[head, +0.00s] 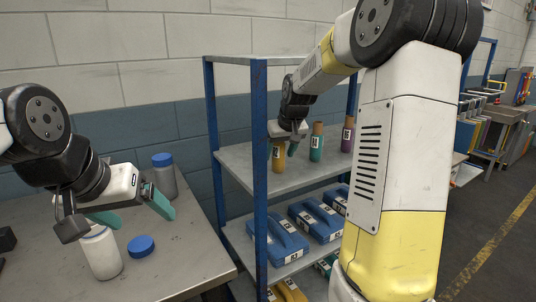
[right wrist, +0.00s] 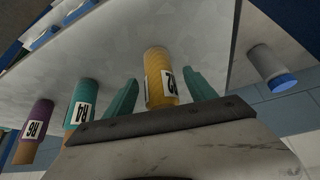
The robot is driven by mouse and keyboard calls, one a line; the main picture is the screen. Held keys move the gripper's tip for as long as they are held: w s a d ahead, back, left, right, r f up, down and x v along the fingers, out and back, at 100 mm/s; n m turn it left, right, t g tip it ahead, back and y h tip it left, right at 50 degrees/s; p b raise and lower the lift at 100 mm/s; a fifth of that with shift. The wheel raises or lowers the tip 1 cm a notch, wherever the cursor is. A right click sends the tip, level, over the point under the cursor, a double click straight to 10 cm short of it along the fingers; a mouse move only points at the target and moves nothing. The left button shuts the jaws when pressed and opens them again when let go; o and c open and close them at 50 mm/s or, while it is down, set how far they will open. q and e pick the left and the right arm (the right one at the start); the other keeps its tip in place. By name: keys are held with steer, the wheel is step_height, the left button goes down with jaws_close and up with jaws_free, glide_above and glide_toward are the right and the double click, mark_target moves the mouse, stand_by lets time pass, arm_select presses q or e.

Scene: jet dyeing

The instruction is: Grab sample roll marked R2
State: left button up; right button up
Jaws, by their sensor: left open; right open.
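The yellow sample roll (head: 278,157) stands on the upper shelf. In the right wrist view the yellow roll (right wrist: 158,78) has a white label that appears to read R2, upside down and partly cut off. My right gripper (head: 292,140) is at this roll; in the right wrist view its two teal fingers are open, one on each side of the roll. Whether they touch it cannot be told. My left gripper (head: 132,208) is open and empty over the table, above a white jar.
A teal roll (head: 317,143) marked R4 and a purple roll (head: 348,135) marked R6 stand beside it. Blue cases (head: 278,240) fill the lower shelf. A blue shelf post (head: 260,170) stands in front. The table holds an open white jar (head: 101,255), blue lid (head: 140,246) and blue-capped jar (head: 164,178).

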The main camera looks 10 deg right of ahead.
steer(key=shift+w+f, duration=0.1)
steer(key=shift+f, duration=0.05)
steer(key=c, duration=1.4)
jaws_close()
